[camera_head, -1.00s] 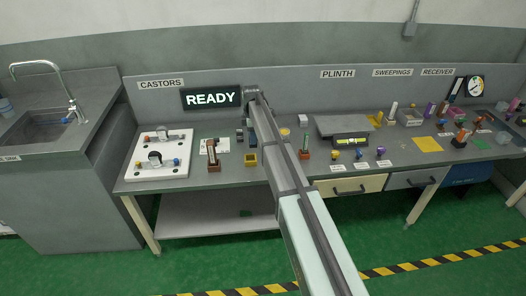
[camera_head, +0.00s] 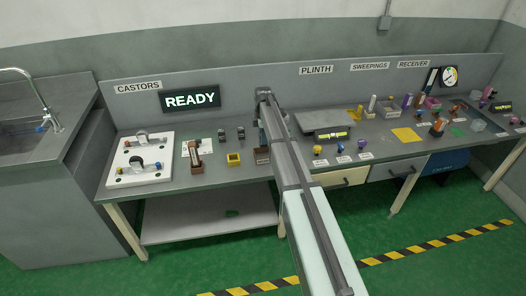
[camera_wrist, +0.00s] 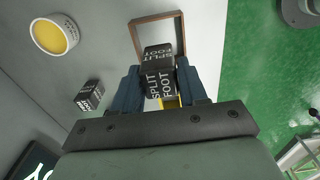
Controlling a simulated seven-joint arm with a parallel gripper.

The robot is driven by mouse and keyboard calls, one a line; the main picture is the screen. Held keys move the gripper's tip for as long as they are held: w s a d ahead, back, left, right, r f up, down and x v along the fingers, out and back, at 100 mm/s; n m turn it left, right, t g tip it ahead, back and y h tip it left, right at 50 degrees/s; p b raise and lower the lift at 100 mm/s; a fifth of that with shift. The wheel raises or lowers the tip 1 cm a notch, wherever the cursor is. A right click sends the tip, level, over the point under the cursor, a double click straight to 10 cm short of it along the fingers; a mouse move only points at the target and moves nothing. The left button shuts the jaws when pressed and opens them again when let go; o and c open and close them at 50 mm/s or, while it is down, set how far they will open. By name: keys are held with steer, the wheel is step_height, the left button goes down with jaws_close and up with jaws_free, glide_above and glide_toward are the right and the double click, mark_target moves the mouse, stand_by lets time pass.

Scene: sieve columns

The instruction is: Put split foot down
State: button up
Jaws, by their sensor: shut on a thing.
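My gripper (camera_wrist: 165,90) is shut on the split foot (camera_wrist: 158,80), a small black block with white "SPLIT FOOT" lettering on two faces. The block sits between the two blue fingers. A brown-edged frame (camera_wrist: 136,38) shows just beyond the block in the wrist view; I cannot tell whether the block touches anything below.
Another black lettered block (camera_wrist: 89,97) stands on the bench beside my gripper. In the head view, a yellow box (camera_head: 234,159) and a brown stand (camera_head: 195,160) are to the left. A white board (camera_head: 143,160) lies farther left.

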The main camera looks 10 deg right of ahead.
steer(key=shift+f, duration=3.6)
steer(key=shift+f, duration=0.15)
steer(key=o, duration=0.8)
step_height(320, 180, up, 12)
steer(key=shift+r, duration=0.15)
